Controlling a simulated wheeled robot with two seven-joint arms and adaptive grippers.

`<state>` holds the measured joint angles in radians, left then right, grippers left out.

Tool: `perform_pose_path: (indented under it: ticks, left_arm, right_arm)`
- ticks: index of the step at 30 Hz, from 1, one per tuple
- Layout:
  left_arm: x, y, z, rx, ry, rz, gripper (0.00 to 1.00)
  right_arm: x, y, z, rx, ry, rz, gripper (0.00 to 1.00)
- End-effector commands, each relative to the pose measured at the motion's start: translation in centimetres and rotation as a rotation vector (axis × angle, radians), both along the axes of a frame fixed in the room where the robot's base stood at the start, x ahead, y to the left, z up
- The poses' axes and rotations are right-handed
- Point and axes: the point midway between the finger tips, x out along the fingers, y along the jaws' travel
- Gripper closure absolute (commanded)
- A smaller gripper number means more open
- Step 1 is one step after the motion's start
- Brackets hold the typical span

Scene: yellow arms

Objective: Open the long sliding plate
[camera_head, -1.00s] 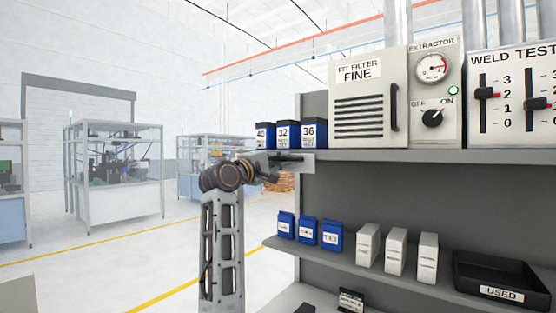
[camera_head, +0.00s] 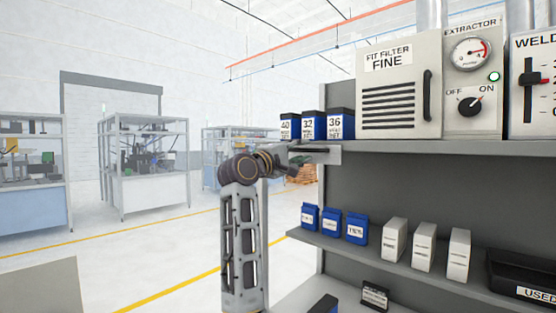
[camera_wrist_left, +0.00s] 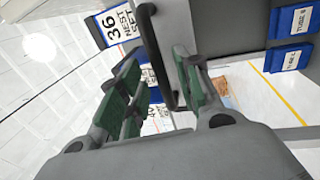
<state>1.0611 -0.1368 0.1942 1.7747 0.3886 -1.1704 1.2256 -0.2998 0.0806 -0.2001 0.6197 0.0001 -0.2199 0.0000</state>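A light grey plate (camera_head: 331,155) shows at the left end of the upper shelf in the head view; I cannot tell its full length. My left gripper (camera_head: 303,156) is beside it, partly hidden by its own wrist. In the left wrist view a black bar handle (camera_wrist_left: 153,42) stands against a grey surface (camera_wrist_left: 197,36). The green-padded fingers of my left gripper (camera_wrist_left: 156,58) are apart on either side of the handle, with gaps showing, so they do not appear closed on it. My right gripper is not in view.
Blue numbered boxes (camera_head: 313,126) stand above the gripper, beside the louvred filter box (camera_head: 388,110). Smaller blue boxes (camera_head: 330,222) and white boxes (camera_head: 423,246) fill the lower shelf (camera_head: 348,254). A black tray (camera_head: 520,275) is at right. Open floor (camera_head: 150,250) lies left.

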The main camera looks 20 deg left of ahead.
Motion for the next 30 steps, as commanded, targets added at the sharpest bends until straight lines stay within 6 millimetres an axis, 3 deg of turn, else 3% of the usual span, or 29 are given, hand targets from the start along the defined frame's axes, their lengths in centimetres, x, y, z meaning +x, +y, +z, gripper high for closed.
perform_pose_path:
  ticks: [21,30]
  left_arm:
    - [-7.1,2.6,-1.4,0.0,-0.001,0.001,0.66]
    - [-8.8,3.2,-1.8,0.0,0.0,0.001,0.66]
  right_arm:
    - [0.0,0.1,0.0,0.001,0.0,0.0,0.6]
    - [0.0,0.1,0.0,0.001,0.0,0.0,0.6]
